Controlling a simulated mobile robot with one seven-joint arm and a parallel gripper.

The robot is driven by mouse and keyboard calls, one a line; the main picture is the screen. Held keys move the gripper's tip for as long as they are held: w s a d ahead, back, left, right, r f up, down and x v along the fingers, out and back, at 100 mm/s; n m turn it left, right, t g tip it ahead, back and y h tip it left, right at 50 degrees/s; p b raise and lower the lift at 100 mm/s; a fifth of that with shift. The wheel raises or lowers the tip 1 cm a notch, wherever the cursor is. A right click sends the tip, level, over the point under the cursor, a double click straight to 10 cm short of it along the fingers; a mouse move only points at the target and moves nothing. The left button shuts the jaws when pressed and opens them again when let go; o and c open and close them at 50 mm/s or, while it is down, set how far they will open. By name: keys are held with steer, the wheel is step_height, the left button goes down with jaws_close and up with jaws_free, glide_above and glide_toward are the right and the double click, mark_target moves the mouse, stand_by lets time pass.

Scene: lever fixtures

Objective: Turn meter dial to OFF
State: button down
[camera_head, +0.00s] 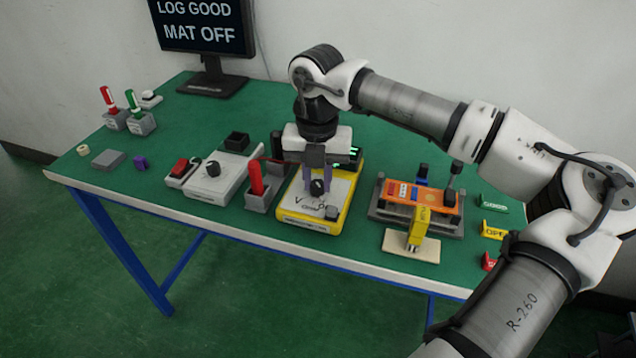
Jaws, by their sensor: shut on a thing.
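The meter (286,215) is a yellow-edged box with a pale face, lying on the green table near its front edge. Its black dial (318,187) sits in the upper middle of the face, with printed marks around it that are too small to read fully. My gripper (318,184) points straight down over the meter. Its purple fingers are shut on the dial, one on each side. The gripper body hides the back of the meter, and the dial's exact pointing direction is hard to tell.
A grey holder with a red handle (257,178) stands close left of the meter. A white box with a black knob (212,168) is farther left. An orange board on a grey fixture (378,208) and a yellow tool (419,227) are to the right. A monitor (203,30) stands behind.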

mark_target(317, 180)
steer(key=shift+n, duration=0.4)
steer(key=c, duration=1.2)
jaws_free()
steer(key=shift+c, duration=0.2)
step_height(317, 180, up, 14)
steer(key=b, duration=0.1)
steer(key=shift+f, duration=0.1)
